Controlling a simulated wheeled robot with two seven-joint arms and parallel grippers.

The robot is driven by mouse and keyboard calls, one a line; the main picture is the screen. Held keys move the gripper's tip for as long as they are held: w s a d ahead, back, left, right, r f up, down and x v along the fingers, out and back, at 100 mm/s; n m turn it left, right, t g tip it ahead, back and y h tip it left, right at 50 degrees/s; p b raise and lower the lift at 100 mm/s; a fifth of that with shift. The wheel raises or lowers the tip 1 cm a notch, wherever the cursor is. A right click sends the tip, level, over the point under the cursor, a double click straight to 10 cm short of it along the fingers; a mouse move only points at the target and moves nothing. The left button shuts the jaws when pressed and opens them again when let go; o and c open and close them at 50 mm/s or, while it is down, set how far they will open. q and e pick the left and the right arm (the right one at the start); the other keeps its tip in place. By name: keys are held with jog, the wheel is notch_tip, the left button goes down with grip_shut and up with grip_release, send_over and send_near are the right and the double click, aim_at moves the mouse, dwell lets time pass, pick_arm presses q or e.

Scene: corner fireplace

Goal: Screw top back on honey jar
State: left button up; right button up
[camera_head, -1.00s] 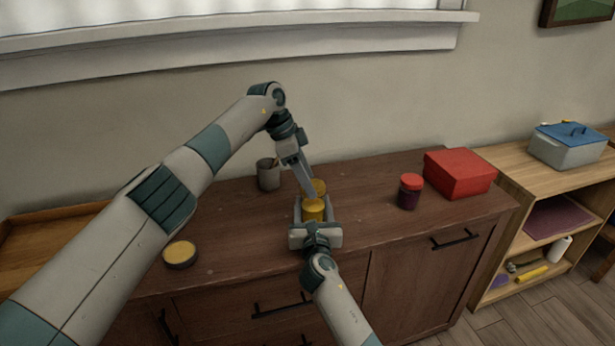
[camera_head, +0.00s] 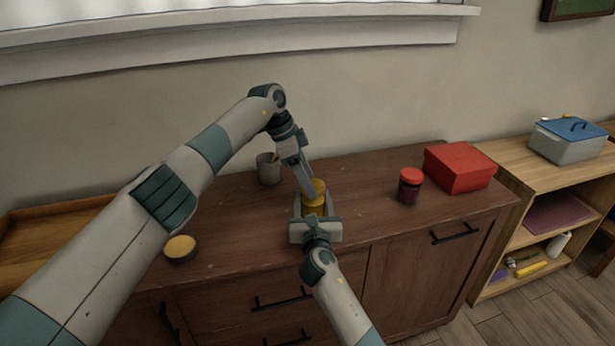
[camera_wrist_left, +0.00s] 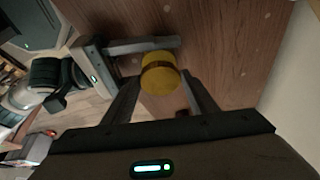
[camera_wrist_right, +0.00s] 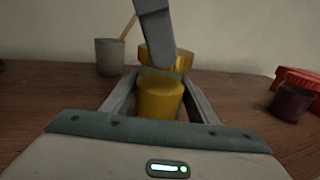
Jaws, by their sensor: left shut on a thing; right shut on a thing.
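The honey jar (camera_head: 313,209), golden yellow, stands upright on the dark wooden cabinet. My right gripper (camera_head: 314,214) is shut on its sides from the front. In the right wrist view the jar (camera_wrist_right: 160,97) sits between both fingers. My left gripper (camera_head: 308,187) comes down from above, shut on the gold lid (camera_head: 318,186). In the right wrist view the lid (camera_wrist_right: 180,59) is over the jar's mouth, a little to the right of centre; a left finger hides part of it. I cannot tell whether lid and jar touch.
A grey cup (camera_head: 268,170) with a stick stands behind left. A round tin with a yellow top (camera_head: 180,249) is at left. A red-lidded dark jar (camera_head: 410,187) and red box (camera_head: 459,167) are at right. The cabinet top between the honey jar and red-lidded jar is clear.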

pick_arm(q)
jog(key=shift+f, duration=0.55)
dwell(0.8)
jog(key=o, duration=1)
pick_arm(e)
grip_shut()
pick_arm(q)
jog(key=shift+r, duration=0.1)
jog(key=shift+r, duration=2.15)
jog(key=o, duration=0.6)
jog(key=shift+c, duration=0.2)
jog(key=shift+r, duration=0.15)
